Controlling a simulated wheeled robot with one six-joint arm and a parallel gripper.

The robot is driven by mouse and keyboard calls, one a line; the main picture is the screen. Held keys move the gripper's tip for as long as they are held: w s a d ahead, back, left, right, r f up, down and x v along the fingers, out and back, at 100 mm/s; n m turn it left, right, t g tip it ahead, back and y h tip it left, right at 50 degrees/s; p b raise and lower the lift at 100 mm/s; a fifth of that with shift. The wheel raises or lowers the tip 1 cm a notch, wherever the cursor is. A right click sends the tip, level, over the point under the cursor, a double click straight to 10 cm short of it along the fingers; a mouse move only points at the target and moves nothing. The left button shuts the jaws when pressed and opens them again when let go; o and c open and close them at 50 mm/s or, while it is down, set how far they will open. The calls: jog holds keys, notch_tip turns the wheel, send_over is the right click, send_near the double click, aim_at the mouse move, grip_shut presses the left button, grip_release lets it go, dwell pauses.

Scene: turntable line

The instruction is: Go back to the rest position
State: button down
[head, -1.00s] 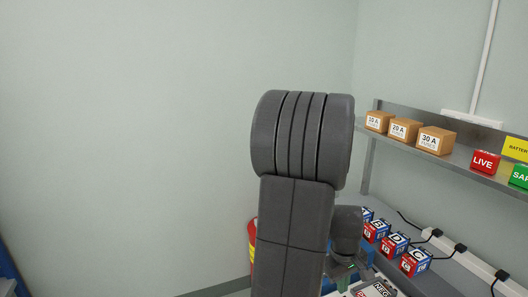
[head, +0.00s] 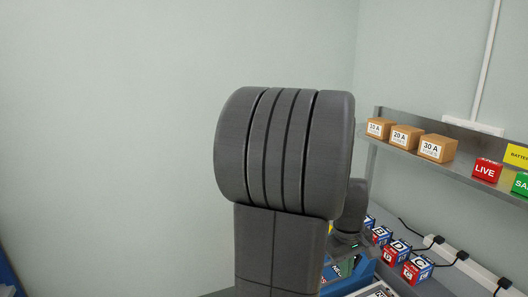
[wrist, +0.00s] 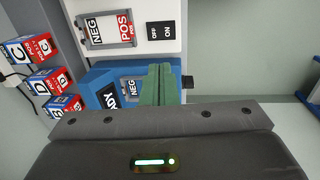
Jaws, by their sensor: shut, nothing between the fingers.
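My gripper (wrist: 161,72) shows in the wrist view as two green fingers pressed together, with nothing between them. It is in front of a blue box (wrist: 103,76) that bears a READY label and a NEG panel. I cannot tell whether the fingers touch that box. In the head view my own grey arm links fill the middle and hide most of the gripper and part of the bench.
Several lettered red-and-blue batteries (head: 395,251) stand along the bench by a white power strip (head: 465,262). A shelf (head: 455,169) above holds fuse boxes (head: 437,148), a red LIVE block (head: 486,170) and a green block (head: 521,183). The left wall area is clear.

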jog(key=shift+s+a+r+p, duration=0.15)
jog(key=shift+a+p, duration=0.15)
jog(key=shift+p, duration=0.9)
jog(key=shift+d+f, duration=0.2)
jog(key=shift+f, duration=2.15)
